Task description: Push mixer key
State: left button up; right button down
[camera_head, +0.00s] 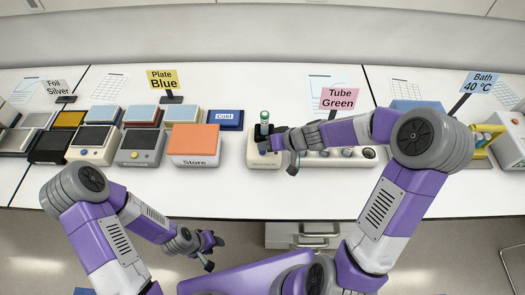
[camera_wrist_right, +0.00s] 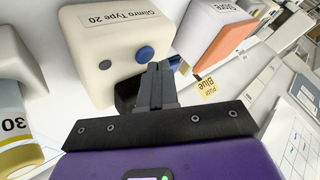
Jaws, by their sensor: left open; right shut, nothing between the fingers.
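The mixer (camera_head: 262,156) is a cream block on the bench with a green-capped tube (camera_head: 264,117) standing on it. My right gripper (camera_head: 272,142) is shut and empty, at the mixer. In the wrist view its fingertips (camera_wrist_right: 155,68) are right by the blue key and slightly overlap its edge; whether they touch it I cannot tell. My left gripper (camera_head: 214,253) is open and empty, in front of the bench.
An orange-topped box labelled "Store" (camera_head: 194,143) stands left of the mixer. Several devices with dark tops fill the left bench. A "Tube Green" sign (camera_head: 340,98) stands behind my right forearm. The white bench front (camera_head: 215,190) is clear.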

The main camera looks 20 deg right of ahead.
aim_at(265, 152)
jog(key=shift+f+b, duration=0.35)
jog(key=shift+r, duration=0.5)
jog(key=shift+r+p, duration=2.05)
jog(key=shift+r, duration=0.95)
